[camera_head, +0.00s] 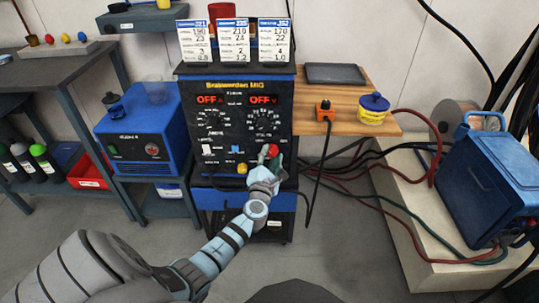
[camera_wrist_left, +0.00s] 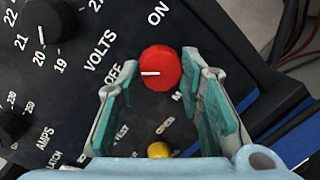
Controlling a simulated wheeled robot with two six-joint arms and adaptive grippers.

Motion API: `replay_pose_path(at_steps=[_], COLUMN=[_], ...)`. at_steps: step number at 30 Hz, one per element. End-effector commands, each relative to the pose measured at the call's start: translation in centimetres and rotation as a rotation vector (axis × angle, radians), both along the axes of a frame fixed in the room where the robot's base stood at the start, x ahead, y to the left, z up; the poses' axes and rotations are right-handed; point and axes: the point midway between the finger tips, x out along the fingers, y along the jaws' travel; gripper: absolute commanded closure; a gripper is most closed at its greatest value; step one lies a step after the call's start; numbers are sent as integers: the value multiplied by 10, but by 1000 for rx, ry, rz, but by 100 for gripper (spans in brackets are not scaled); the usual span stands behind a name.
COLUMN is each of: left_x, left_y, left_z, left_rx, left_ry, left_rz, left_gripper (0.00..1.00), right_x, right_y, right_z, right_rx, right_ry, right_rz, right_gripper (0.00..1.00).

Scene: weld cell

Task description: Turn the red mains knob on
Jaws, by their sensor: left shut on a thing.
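The red mains knob (camera_head: 270,150) is on the lower right of the front panel of the black welding machine (camera_head: 281,98). In the left wrist view the knob (camera_wrist_left: 160,68) sits between the two fingers of my left gripper (camera_wrist_left: 163,80). Its white pointer mark faces left, toward the OFF label; the ON label is above it. In the head view my left gripper (camera_head: 266,168) reaches up to the knob and is shut on it. Both red displays on the machine read OFF. My right gripper is not in view.
A yellow knob (camera_wrist_left: 158,150) lies just below the red one, and black volts and amps dials are to the left. A blue unit (camera_head: 142,130) stands left of the machine. An orange plug (camera_head: 325,110) and a yellow tub (camera_head: 373,112) stand on the wooden shelf at right.

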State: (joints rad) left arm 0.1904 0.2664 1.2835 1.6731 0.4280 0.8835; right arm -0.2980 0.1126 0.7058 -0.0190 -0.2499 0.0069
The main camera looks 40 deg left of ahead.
Motion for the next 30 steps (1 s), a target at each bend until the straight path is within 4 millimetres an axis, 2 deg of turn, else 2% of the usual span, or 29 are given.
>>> replay_pose_path(at_steps=[5,18,30], left_x=[0,1,1], left_y=[0,-1,-2], left_z=[5,6,6], left_rx=[94,418,720], left_ry=[73,320,550], left_rz=[1,-1,-1], left_gripper=[94,94,94], right_x=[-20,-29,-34], right_y=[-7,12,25], right_z=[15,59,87], right_rx=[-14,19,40], right_ry=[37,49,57], right_rz=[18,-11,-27], right_gripper=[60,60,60])
